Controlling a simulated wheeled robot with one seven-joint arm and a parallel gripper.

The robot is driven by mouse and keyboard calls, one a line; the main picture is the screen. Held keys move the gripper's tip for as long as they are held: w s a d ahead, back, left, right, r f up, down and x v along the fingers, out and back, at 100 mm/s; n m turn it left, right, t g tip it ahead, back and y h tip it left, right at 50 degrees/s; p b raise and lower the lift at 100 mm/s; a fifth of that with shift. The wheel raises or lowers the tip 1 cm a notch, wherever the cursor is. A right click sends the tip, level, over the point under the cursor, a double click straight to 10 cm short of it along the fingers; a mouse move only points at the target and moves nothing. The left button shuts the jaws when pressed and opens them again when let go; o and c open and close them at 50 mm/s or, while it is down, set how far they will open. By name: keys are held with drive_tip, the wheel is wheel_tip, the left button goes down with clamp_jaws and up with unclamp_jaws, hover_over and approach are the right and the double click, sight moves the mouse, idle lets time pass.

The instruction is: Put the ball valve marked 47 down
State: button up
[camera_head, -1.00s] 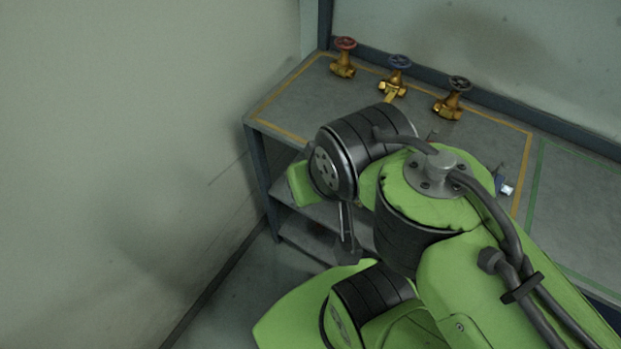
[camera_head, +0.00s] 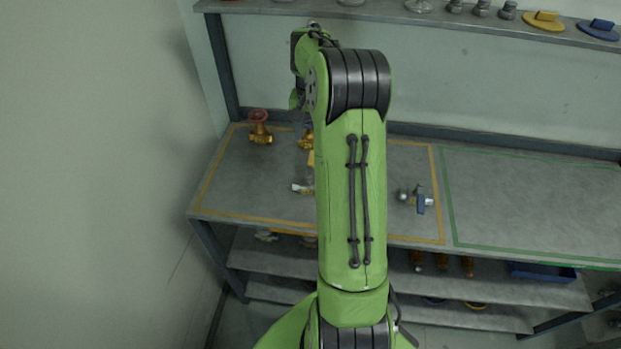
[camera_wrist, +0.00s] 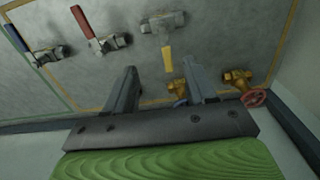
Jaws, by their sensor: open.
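My gripper (camera_wrist: 158,82) is open in the wrist view, with nothing between its fingers. Beyond the fingertips a grey ball valve with a yellow lever (camera_wrist: 163,24) lies on the grey table; it also shows left of my arm in the head view (camera_head: 301,188). A red-lever ball valve (camera_wrist: 106,42) and a blue-lever ball valve (camera_wrist: 46,54) lie to its left in the wrist view. The blue-lever one shows right of my arm in the head view (camera_head: 421,203). No number is readable, so I cannot tell which is 47. My arm hides the fingers in the head view.
A brass gate valve with a red handwheel (camera_head: 260,127) stands at the back left of the table (camera_head: 232,188). Another brass valve (camera_wrist: 178,88) is by the right finger. Yellow and green outlines mark the tabletop; the green area (camera_head: 530,195) is clear. A shelf (camera_head: 400,14) runs above.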

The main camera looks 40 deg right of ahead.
hover_over(309, 174)
drive_tip(key=f, duration=0.9)
drive_tip(key=shift+d+f+b, duration=0.35)
drive_tip(key=shift+f, duration=0.05)
drive_tip(key=f, duration=0.5)
drive_tip(key=shift+a, duration=0.4)
drive_tip(key=shift+w+f, duration=0.1)
drive_tip(key=shift+f, duration=0.35)
clamp_jaws()
drive_tip(key=shift+r, duration=0.1)
